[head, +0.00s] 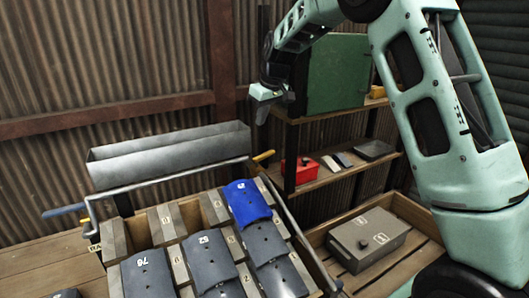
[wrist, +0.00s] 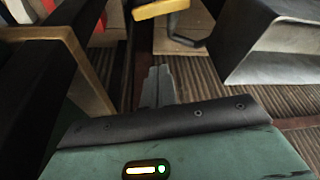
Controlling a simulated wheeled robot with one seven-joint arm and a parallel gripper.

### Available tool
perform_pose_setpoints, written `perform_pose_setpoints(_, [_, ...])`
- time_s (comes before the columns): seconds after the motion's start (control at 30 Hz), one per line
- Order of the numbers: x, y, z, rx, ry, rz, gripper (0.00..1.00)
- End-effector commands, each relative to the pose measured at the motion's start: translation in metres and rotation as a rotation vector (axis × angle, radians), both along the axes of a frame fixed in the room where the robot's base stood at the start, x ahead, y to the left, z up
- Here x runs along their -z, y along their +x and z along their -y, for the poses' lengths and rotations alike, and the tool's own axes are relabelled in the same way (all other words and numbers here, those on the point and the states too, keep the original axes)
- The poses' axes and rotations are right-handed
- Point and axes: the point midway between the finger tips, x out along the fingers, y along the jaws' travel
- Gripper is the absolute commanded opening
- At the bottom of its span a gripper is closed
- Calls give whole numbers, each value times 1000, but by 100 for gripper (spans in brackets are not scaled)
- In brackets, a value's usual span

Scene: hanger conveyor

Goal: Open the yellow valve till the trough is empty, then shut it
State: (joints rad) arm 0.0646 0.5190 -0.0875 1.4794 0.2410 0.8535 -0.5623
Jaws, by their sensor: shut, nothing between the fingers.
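The grey metal trough (head: 165,165) stands behind the rack, and it also shows at the right of the wrist view (wrist: 235,65). Its inside looks plain grey; I cannot tell whether it holds liquid. My gripper (head: 263,113) is above and apart from the valve, beside the shelf. Its fingers (wrist: 157,72) are shut together and empty, pointing down between the shelf and the trough.
A wooden shelf (head: 341,172) stands right of the valve, with a green case (head: 338,75) on top and a red box (head: 300,169) below. The rack in front holds dark tiles and one blue tile (head: 247,203).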

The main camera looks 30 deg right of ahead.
Motion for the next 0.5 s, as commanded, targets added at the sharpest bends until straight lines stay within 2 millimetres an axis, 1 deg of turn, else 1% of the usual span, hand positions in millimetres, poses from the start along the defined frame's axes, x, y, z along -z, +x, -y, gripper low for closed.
perform_pose_setpoints(0.13, [7, 1, -1, 1, 1, 3, 0])
perform_pose_setpoints(0.23, [19, 5, -3, 0, 0, 0, 0])
perform_pose_setpoints(0.37, [43, 13, -5, 1, 1, -1, 0])
perform_pose_setpoints(0.5, [71, 22, -8, 1, 1, -1, 0])
